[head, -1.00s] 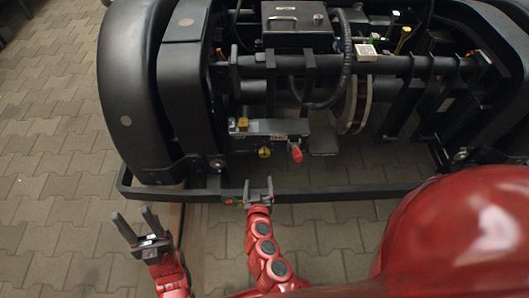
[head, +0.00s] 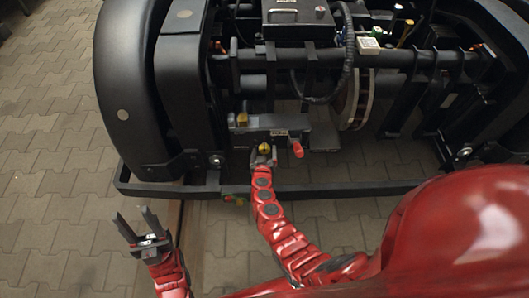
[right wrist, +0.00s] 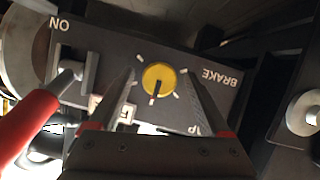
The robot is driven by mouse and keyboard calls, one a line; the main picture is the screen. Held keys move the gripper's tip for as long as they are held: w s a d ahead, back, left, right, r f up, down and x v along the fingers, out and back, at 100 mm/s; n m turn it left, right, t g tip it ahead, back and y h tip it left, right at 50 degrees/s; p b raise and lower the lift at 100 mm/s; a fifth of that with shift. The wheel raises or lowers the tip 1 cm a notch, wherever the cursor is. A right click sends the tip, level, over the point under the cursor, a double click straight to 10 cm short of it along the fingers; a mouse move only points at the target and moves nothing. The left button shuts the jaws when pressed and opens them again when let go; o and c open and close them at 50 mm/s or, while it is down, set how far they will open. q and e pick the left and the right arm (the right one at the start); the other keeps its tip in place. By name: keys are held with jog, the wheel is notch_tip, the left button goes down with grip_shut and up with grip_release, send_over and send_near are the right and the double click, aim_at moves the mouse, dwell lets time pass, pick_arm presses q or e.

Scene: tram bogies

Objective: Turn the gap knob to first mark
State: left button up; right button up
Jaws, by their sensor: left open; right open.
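The gap knob (right wrist: 158,79) is a round yellow knob with a dark pointer, on a grey panel (right wrist: 120,55) with white marks around it. In the right wrist view its pointer aims down the picture. In the head view the knob (head: 264,149) shows at the tip of my right gripper (head: 264,160). My right gripper (right wrist: 165,95) is open, with one finger on each side of the knob; I see gaps between fingers and knob. My left gripper (head: 138,226) is open and empty, over the paving at the lower left.
A red-handled lever (right wrist: 28,125) stands left of the knob in the right wrist view, near the ON label. The red handle (head: 298,150) is just right of the knob in the head view. A black frame bar (head: 340,190) runs in front of the panel.

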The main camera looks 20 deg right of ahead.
jog(key=shift+w+d+f, duration=0.2)
jog(key=shift+w, duration=0.15)
grip_shut()
dwell(0.3)
